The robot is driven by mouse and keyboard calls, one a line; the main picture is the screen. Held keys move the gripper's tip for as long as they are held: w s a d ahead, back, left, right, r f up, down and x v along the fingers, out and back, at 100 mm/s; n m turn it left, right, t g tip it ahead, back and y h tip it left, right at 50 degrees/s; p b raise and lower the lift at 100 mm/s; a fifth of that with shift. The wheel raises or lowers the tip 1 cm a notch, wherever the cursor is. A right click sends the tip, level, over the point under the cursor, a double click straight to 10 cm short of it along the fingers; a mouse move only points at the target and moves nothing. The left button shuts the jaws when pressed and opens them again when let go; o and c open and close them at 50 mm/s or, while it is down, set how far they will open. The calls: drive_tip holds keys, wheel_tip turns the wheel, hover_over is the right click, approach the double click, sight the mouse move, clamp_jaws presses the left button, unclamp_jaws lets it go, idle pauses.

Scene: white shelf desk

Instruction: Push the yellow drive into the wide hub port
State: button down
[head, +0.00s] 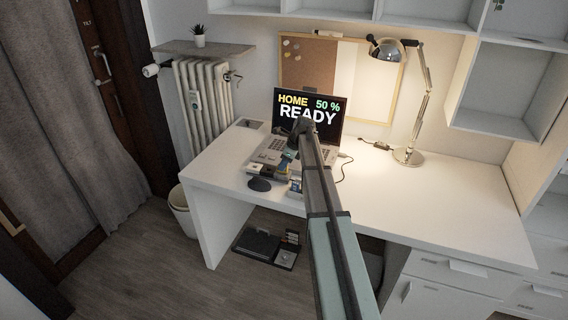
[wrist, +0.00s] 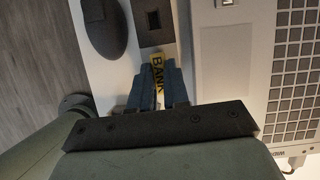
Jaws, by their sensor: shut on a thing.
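In the wrist view, the yellow drive (wrist: 157,72), with dark letters "BANK" on it, is clamped between the two blue fingers of my gripper (wrist: 159,64). Its front end points up the picture toward a dark block that looks like the hub (wrist: 158,38). A dark rectangular port (wrist: 153,19) shows on the hub, ahead of the drive. The drive's tip is close to the hub's near edge; I cannot tell whether they touch. In the head view, my gripper (head: 284,163) is over the left part of the desk, and the drive is too small to make out.
A black mouse (wrist: 105,28) lies left of the hub. A pale device with keys (wrist: 290,70) is close on the right. In the head view, an open laptop (head: 311,105) stands behind and a lamp (head: 408,155) stands to the right. The desk's right side (head: 450,205) is clear.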

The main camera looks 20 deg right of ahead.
drive_tip(key=c, duration=1)
unclamp_jaws()
drive_tip(key=shift+c, duration=0.2)
drive_tip(key=v, duration=1.4)
drive_tip(key=shift+f, duration=0.15)
